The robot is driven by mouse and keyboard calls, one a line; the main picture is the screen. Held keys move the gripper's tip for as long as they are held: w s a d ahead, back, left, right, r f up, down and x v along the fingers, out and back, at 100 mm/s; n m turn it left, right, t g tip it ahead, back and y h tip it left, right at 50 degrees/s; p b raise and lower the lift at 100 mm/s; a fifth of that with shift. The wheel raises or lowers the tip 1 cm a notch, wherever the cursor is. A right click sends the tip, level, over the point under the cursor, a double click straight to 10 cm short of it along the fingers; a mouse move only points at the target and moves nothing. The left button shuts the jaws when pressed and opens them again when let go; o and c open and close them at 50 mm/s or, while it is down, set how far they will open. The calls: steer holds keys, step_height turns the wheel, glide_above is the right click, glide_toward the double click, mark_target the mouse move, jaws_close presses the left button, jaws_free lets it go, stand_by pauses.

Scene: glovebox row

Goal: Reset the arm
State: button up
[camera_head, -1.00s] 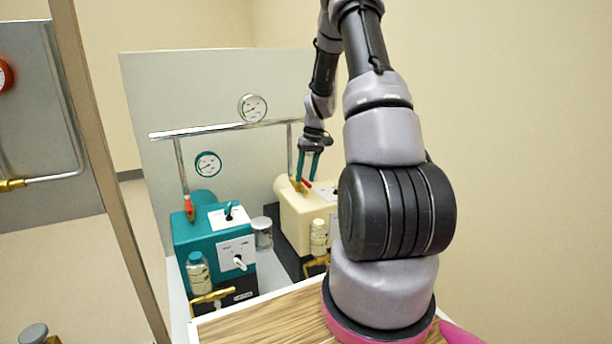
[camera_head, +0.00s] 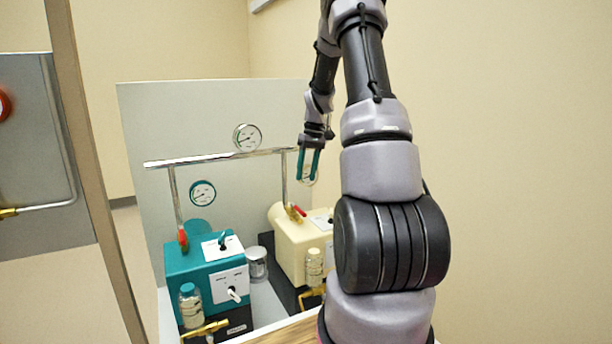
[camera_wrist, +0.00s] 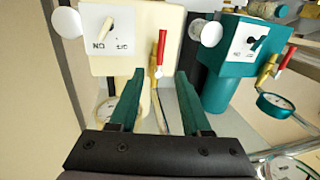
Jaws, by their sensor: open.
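My gripper (camera_head: 308,170) hangs from my arm above the cream pump unit (camera_head: 292,240), with its teal fingers pointing down. In the wrist view my gripper (camera_wrist: 160,82) has its two fingers well apart with nothing held between them. A red-handled valve (camera_head: 296,210) on the pipe by the cream unit lies below the fingertips, clear of them. In the wrist view the red handle (camera_wrist: 160,52) shows beyond the gap between the fingers. My arm's near links hide the right side of the bench.
A teal pump unit (camera_head: 200,272) stands left of the cream one, with its own red valve (camera_head: 183,240). A metal pipe (camera_head: 215,158) with a gauge (camera_head: 247,137) runs behind. A metal canister (camera_head: 257,262) sits between the units. Open air surrounds my gripper above them.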

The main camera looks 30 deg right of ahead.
stand_by(0.5)
steer(key=s+a+r+m+t, duration=0.1)
steer(key=s+a+r+t, duration=0.1)
steer(key=s+a+r, duration=0.5)
steer(key=s+a+r+m+t, duration=0.1)
steer(key=s+a+r, duration=0.25)
steer(key=r, duration=0.55)
steer(key=s+a+r+m+t, duration=0.1)
steer(key=s+a, duration=0.3)
steer(key=s, duration=0.4)
steer(key=s+a+r+m+t, duration=0.1)
steer(key=s+a+r+t, duration=0.2)
steer(key=s, duration=0.6)
steer(key=shift+s+a+r, duration=0.2)
steer(key=shift+a+r, duration=0.65)
steer(key=shift+a, duration=0.05)
